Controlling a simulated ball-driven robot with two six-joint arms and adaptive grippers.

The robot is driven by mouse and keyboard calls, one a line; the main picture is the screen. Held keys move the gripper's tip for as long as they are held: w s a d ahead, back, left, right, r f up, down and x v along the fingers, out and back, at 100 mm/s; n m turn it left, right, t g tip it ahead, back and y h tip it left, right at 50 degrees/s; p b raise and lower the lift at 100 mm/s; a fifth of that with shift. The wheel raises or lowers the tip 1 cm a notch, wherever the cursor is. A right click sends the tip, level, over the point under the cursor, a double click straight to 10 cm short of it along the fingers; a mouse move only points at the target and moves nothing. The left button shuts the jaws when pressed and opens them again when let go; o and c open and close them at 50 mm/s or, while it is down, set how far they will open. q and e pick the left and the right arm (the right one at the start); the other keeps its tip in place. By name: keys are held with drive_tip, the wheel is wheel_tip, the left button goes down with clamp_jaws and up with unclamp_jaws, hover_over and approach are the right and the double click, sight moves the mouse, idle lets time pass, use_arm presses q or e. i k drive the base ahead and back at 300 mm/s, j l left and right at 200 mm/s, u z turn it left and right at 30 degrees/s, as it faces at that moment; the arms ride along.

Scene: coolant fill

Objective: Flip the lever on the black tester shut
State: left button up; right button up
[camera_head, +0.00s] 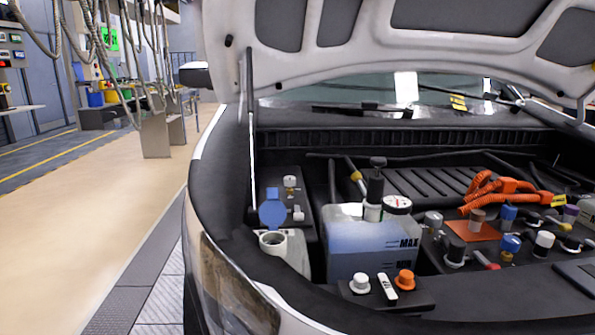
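The black tester (375,187) stands upright on the neck of a translucent coolant tank (345,232) in the engine bay. It has a dark knob-like top (378,162) and a round white gauge (397,204) at its right side. A thin dark rod with a yellow part (356,175) slants up to the left of the tester. I cannot tell whether this rod is the tester's lever or a separate part behind it. The lever's position is not clear. The tank holds bluish liquid and has a MAX mark. Neither of my grippers is in view.
A white reservoir (292,251) with an open blue cap (272,210) stands left of the tank. A black block (390,297) with white and orange caps lies in front. Orange hoses and several caps crowd the right. The raised hood (300,60) hangs above; the left floor is clear.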

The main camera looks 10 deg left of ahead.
sight(356, 176)
drive_tip(key=i+j+z, duration=0.1)
drive_tip(key=j+z, duration=1.05)
drive_tip(key=j, duration=3.05)
drive_tip(key=k+j, duration=0.15)
drive_tip(key=j, duration=0.35)
